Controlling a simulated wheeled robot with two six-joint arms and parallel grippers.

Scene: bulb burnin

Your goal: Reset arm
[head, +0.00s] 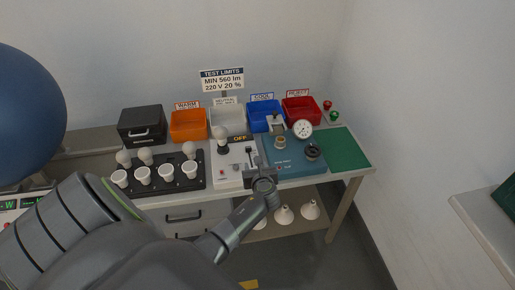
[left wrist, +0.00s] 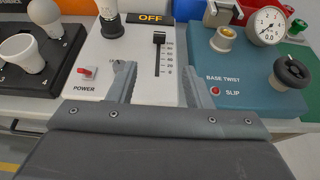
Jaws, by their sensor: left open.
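My left gripper (head: 264,180) hangs at the front edge of the bench, just before the white test panel (head: 226,169). In the left wrist view its two fingers (left wrist: 160,85) are spread apart with nothing between them. Beyond the fingers are the panel's slider (left wrist: 158,48), the red power switch (left wrist: 85,72) and a lit "OFF" display (left wrist: 151,18). A bulb (head: 221,136) stands upright at the back of the panel. My right gripper is in neither view.
A black tray (head: 160,187) with several bulbs and white cups stands left of the panel. A teal base-twist unit (head: 290,168) with a gauge (head: 303,129) and knob stands right. Orange (head: 188,126), white, blue (head: 265,116) and red (head: 302,110) bins line the back. A green mat (head: 347,150) is clear.

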